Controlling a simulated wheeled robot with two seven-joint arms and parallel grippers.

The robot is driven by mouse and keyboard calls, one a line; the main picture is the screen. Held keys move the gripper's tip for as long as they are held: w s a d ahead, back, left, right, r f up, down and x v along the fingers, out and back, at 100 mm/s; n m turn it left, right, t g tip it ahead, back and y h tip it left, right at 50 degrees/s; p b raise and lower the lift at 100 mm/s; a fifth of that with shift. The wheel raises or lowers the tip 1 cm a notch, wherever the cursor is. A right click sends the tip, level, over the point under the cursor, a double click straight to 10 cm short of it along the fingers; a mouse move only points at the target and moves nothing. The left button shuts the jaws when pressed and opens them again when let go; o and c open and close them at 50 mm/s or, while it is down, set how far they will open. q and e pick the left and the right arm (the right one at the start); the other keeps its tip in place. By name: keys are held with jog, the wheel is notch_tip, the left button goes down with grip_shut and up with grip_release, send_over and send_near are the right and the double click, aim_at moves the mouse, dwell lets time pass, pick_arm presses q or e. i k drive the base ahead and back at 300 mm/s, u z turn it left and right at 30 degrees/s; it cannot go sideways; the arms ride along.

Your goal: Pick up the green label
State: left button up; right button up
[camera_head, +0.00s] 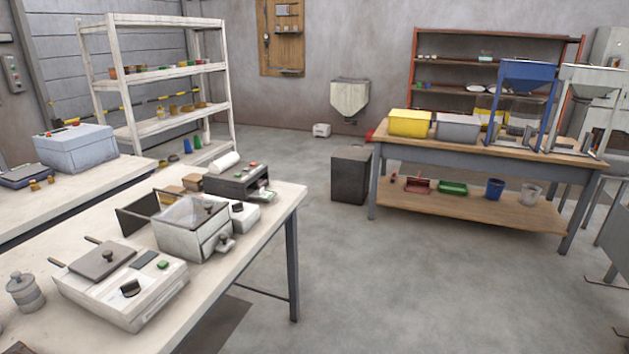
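No object is plainly readable as the green label from this distance. A small pale piece with green on it (263,194) sits at the front right of a dark label-printer-like box (238,178) on the near left table. I cannot tell whether that piece is the label. The dark box has small red and green buttons on top, and a white roll (224,163) lies behind it. Neither of my grippers shows in the head view.
The near left table (268,228) also holds a white scale-like device (125,290), a grey open-topped box (190,238) and a metal canister (25,291). A wooden workbench (385,136) with bins stands at the right. The floor (400,270) between is clear.

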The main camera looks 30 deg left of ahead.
aim_at(263, 194)
jog(key=u, duration=0.25)
jog(key=i, duration=1.95)
jog(key=u, duration=1.95)
jog(key=i, duration=1.05)
jog(key=u, duration=1)
